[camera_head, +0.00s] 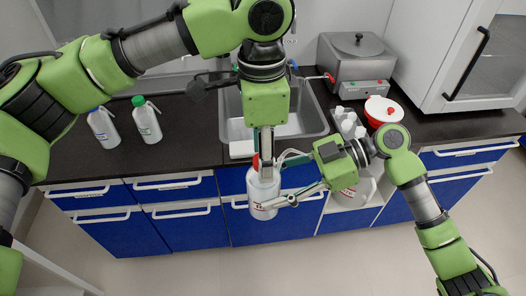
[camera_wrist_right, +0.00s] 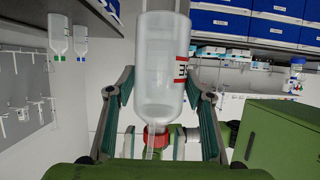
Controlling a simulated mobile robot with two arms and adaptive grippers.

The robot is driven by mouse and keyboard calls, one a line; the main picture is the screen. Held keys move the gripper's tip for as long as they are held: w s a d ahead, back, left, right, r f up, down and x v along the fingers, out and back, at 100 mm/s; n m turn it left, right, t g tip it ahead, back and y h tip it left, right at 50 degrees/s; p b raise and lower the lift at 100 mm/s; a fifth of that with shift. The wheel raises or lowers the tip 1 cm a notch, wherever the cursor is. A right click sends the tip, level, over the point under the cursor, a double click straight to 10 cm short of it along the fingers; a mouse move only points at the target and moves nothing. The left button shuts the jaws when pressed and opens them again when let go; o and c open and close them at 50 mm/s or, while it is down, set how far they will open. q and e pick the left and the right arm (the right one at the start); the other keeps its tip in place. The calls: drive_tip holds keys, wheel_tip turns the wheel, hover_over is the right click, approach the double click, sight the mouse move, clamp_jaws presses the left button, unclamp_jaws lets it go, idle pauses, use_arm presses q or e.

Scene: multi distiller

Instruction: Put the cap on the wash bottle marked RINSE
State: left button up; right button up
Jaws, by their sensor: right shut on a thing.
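A white wash bottle (camera_head: 263,192) with partly hidden red lettering is held upright in front of the blue cabinets. My right gripper (camera_head: 275,203) is shut around its body. In the right wrist view the bottle (camera_wrist_right: 162,75) appears upside down between the two fingers (camera_wrist_right: 160,115). A red cap (camera_wrist_right: 156,136) with a pale tube is at the bottle's neck; whether it is fully seated I cannot tell. My left gripper (camera_head: 266,150) points down at the cap, with its fingers close around it. Its grip is too small to judge.
Two wash bottles, one blue-capped (camera_head: 103,128) and one green-capped (camera_head: 146,120), stand on the dark counter. Behind my left gripper is a sink (camera_head: 312,110). A metal distiller (camera_head: 356,68) and a red-and-white container (camera_head: 383,111) stand right. A white jug (camera_head: 352,192) is below.

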use_arm(q)
wheel_tip(320, 180, up, 12)
idle(0.5)
drive_tip(key=shift+w, duration=0.1)
idle(0.4)
